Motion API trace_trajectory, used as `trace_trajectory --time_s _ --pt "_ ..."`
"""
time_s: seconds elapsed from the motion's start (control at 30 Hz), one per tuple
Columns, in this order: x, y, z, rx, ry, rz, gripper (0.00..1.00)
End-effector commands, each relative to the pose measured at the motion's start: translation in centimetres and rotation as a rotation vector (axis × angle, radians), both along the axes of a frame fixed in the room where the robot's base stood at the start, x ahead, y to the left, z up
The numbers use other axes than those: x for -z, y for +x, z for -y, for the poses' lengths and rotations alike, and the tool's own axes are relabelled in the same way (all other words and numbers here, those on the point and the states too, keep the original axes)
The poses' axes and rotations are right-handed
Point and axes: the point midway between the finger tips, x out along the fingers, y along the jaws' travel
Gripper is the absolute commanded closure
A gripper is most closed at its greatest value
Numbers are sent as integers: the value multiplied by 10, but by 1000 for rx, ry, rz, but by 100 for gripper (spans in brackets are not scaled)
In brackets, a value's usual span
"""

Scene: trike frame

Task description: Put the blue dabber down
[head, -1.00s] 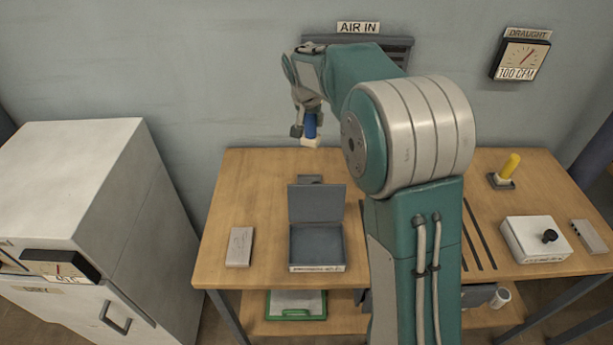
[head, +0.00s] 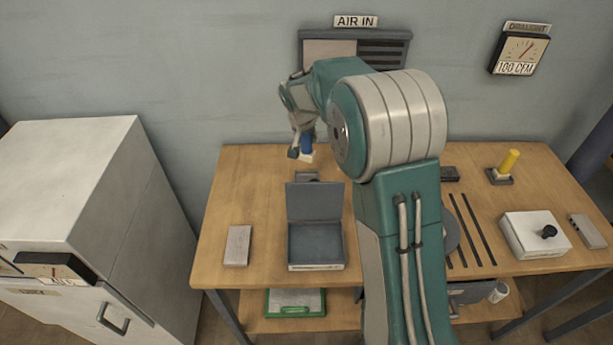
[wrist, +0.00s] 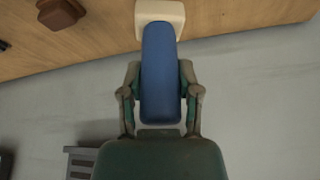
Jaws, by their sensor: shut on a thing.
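The blue dabber (head: 307,143) has a blue handle and a pale cream pad at its lower end. In the head view it hangs above the back of the table (head: 262,185), behind the open grey box. My gripper (head: 301,147) is shut on its handle. In the wrist view the blue handle (wrist: 161,75) stands between the two fingers of my gripper (wrist: 161,98), with the cream pad (wrist: 160,12) beyond them. A small dark holder (head: 307,176) lies on the table just below the dabber. The dabber looks apart from it, though the gap is hard to judge.
An open grey box (head: 315,245) stands in front of the holder, its lid raised. A grey block (head: 238,245) lies to its left. A yellow dabber (head: 509,161) stands in a dark holder at the right. The wall with its vent (head: 385,50) is close behind.

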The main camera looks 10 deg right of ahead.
Motion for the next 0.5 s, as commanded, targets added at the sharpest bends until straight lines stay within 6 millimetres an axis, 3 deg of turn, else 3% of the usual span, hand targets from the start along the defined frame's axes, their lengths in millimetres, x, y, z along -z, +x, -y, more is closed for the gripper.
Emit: trace_trajectory --time_s 0.2,0.5 --pt "43 -1 0 0 0 -5 100" --pt "74 -1 0 0 0 -5 100"
